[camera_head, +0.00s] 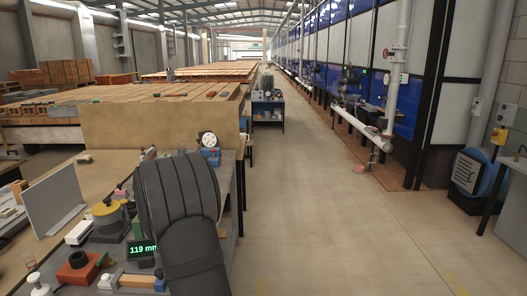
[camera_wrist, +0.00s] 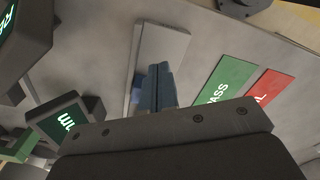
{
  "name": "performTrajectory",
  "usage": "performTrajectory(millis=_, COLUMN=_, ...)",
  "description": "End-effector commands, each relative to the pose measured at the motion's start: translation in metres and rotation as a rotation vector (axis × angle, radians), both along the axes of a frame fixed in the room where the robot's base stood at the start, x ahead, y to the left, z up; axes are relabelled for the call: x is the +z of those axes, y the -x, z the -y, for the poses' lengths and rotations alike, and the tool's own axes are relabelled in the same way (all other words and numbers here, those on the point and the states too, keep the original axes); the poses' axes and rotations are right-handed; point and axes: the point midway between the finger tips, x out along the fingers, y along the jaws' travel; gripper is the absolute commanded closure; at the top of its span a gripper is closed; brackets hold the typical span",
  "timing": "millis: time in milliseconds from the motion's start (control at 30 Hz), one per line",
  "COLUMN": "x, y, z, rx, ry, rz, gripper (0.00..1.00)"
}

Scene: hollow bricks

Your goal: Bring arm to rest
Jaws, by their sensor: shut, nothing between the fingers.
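My gripper (camera_wrist: 158,86) shows in the wrist view with its two blue-grey fingers together and nothing between them. The fingertips are over or in front of a flat grey plate (camera_wrist: 165,48) on a grey surface; I cannot tell whether they touch it. In the head view my dark ribbed arm stands over the cluttered bench (camera_head: 228,200), and my gripper is hidden there.
In the wrist view, a green PASS plate (camera_wrist: 219,85) and a red plate (camera_wrist: 266,93) lie right of the fingers. Dark display boxes (camera_wrist: 68,121) stand left. In the head view, a 119 mm display (camera_head: 141,248) and yellow-topped device (camera_head: 107,208) crowd the arm.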

Motion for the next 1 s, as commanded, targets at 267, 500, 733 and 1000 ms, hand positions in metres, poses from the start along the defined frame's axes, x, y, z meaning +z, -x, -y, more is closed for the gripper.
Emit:
performTrajectory(millis=267, x=0.037, y=-0.001, z=0.003, rx=0.000, ry=-0.002, rz=0.004, gripper=1.00)
performTrajectory(millis=500, x=0.031, y=0.001, z=0.003, rx=0.000, ry=0.002, rz=-0.004, gripper=1.00)
performTrajectory(millis=733, x=-0.002, y=0.000, z=-0.010, rx=0.006, ry=-0.001, rz=0.001, gripper=1.00)
performTrajectory(millis=1000, x=-0.001, y=0.000, z=0.018, rx=-0.001, ry=0.000, rz=0.001, gripper=1.00)
